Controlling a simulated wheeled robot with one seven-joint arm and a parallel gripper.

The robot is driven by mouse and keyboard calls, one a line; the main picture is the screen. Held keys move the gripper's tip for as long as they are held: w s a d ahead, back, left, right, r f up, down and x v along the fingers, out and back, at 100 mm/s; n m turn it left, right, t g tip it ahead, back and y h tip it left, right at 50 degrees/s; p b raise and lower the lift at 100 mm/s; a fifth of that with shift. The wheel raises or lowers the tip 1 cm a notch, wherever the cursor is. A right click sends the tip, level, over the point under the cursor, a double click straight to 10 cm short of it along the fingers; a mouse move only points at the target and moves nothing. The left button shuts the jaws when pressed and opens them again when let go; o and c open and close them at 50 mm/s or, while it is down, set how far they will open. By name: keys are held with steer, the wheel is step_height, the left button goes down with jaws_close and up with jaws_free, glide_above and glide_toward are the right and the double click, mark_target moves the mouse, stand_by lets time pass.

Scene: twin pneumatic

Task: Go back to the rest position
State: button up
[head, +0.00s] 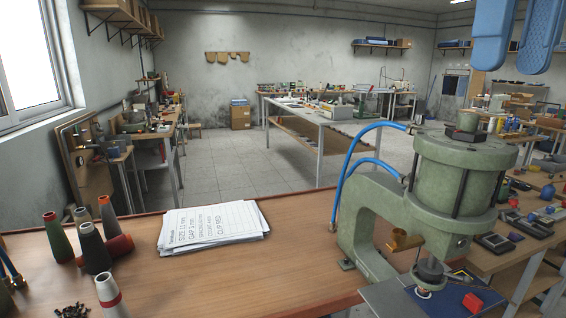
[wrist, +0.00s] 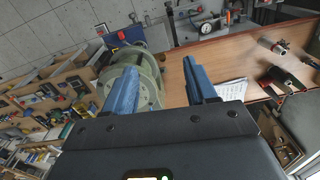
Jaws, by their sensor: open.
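My gripper (wrist: 160,88) shows in the wrist view with two blue fingers spread apart and nothing between them. In the head view, blue parts of my gripper (head: 516,38) hang at the top right corner, high above the bench and clear of the press. The green pneumatic press (head: 460,175) stands on the wooden bench at the right, with two blue air hoses at its back. In the wrist view the press (wrist: 150,80) lies beyond the fingers, and I see no contact.
A stack of printed sheets (head: 212,226) lies on the wooden bench (head: 300,245). Several thread cones (head: 92,247) stand at the left. A red clip (head: 472,302) lies on the blue plate (head: 430,301) below the press. A cluttered side table (head: 535,225) stands at the right. The upper air is open.

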steer(key=w+a+f+n+t+y, duration=0.1)
steer(key=w+a+f+t+y, duration=0.25)
steer(key=a+f+y, duration=0.4)
steer(key=w+a+f+t+y, duration=0.2)
steer(key=w+a+f+y, duration=0.35)
steer(key=a, duration=0.35)
step_height(320, 180, down, 14)
steer(key=s+d+m+t+h, duration=0.1)
steer(key=s+d+m+t, duration=0.1)
steer(key=m+t, duration=0.65)
steer(key=s+d+f+m+t+h, duration=0.1)
steer(key=s+d+f+h, duration=0.35)
steer(key=s+f, duration=0.4)
steer(key=s+d+f+m+t+h, duration=0.1)
steer(key=s+d+f+h, duration=0.2)
steer(key=s+f+h, duration=0.45)
steer(key=s+d+n, duration=0.3)
steer(key=s, duration=0.8)
steer(key=s+d+n+g, duration=0.1)
steer(key=s+d+n, duration=0.3)
steer(key=s, duration=0.8)
steer(key=shift+s+d+r+b, duration=0.2)
steer(key=shift+s+b, duration=0.1)
steer(key=shift+b, duration=0.1)
